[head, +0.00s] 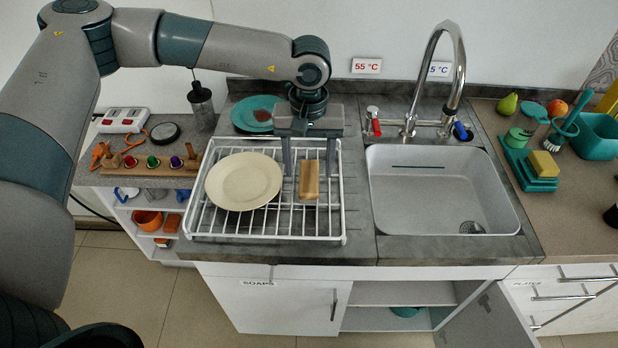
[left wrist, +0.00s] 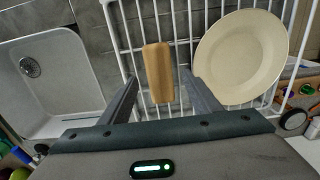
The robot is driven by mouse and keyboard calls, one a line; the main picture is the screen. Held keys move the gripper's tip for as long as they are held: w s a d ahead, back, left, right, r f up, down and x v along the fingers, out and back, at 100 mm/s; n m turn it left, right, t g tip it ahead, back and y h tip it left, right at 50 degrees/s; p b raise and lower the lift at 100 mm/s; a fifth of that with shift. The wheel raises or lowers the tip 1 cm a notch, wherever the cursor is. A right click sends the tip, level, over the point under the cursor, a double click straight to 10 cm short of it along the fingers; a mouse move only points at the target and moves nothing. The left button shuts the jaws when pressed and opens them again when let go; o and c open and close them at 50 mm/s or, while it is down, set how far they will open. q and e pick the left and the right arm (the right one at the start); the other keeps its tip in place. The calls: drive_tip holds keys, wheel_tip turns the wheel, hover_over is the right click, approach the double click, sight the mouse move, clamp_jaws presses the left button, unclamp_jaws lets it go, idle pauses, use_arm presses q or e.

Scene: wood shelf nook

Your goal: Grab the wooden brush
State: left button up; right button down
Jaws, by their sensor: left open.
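The wooden brush (head: 309,180) is a light brown block lying on the white wire dish rack (head: 343,205), right of the cream plate. In the left wrist view the brush (left wrist: 158,72) shows upright in the picture, between the two fingers. My left gripper (head: 309,165) hangs over the rack with its fingers pointing down, open, one on each side of the brush's far end. In the left wrist view the open fingers (left wrist: 160,98) show a gap on both sides of the brush. I cannot tell how far below the fingertips the brush lies. My right gripper is not in view.
A cream plate (head: 243,181) lies in the rack just left of the brush. A teal plate (head: 257,114) is behind the rack. The empty sink (head: 440,190) and its tall faucet (head: 458,70) stand to the right. Colored pegs on a wooden strip (head: 150,171) are at left.

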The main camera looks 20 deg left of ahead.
sight(309, 175)
use_arm(q)
wheel_tip(309, 175, down, 3)
drive_tip(key=shift+p, duration=0.9)
drive_tip(key=shift+f, duration=0.3)
drive_tip(key=shift+w+f, duration=0.1)
drive_tip(key=shift+f, duration=0.1)
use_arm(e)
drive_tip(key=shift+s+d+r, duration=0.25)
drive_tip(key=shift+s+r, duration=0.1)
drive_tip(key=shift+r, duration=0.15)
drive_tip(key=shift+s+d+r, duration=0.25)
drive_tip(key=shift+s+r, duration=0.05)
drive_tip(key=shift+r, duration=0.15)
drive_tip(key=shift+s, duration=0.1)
use_arm(q)
drive_tip(key=c, duration=1.3)
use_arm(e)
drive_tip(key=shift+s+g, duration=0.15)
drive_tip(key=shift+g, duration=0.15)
use_arm(q)
drive_tip(key=shift+r, duration=0.15)
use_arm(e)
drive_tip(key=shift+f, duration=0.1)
